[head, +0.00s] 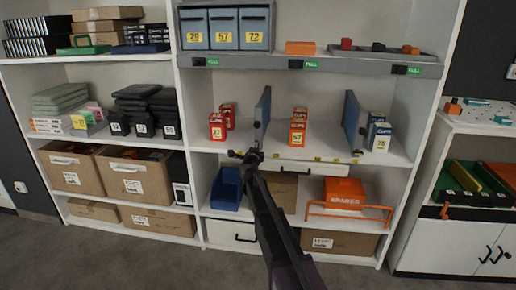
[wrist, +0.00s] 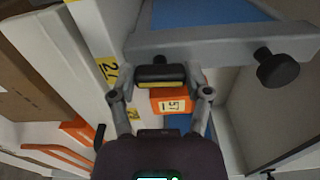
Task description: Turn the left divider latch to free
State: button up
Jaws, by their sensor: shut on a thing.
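The left divider (head: 263,112) is a blue upright panel on the middle shelf, between red and orange boxes. My gripper (head: 251,156) is at its front lower edge, at the shelf lip. In the wrist view my gripper (wrist: 160,88) has a finger on each side of the left divider latch (wrist: 160,72), a dark bar with a yellow face, and is shut on it. The latch lies crosswise between the fingers, by a grey bracket (wrist: 220,42). In the head view my gripper hides the latch.
The right divider (head: 353,122) stands farther right. Red boxes (head: 217,126) and orange boxes (head: 298,126) flank the left divider. A blue bin (head: 227,189) and an orange SPARES box (head: 344,192) are below. A black knob (wrist: 278,69) sticks out beside the bracket.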

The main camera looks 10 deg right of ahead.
jog(key=shift+n, duration=0.4)
jog(key=o, duration=1.2)
jog(key=shift+c, duration=0.2)
jog(key=shift+s, duration=0.1)
jog(key=v, duration=1.2)
jog(key=shift+a, duration=0.1)
